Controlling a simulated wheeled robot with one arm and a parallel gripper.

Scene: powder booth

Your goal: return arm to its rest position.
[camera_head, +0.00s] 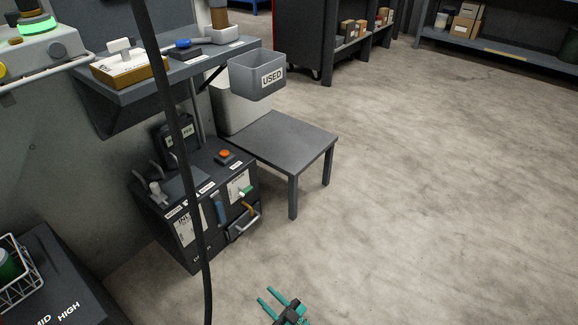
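My gripper (265,296) shows at the bottom edge of the head view, just right of centre. Its two teal fingers point up and left with a gap between them, so it is open. Nothing shows between the fingers. It is over bare floor, apart from the machine and the table. The rest of my arm is mostly outside the picture.
A dark machine (185,222) with an orange button stands left of centre. A small grey table (285,138) stands behind it. A grey bin marked USED (257,80) is by the wall shelf (185,70). A black hose (178,130) hangs in front. The floor at right is clear.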

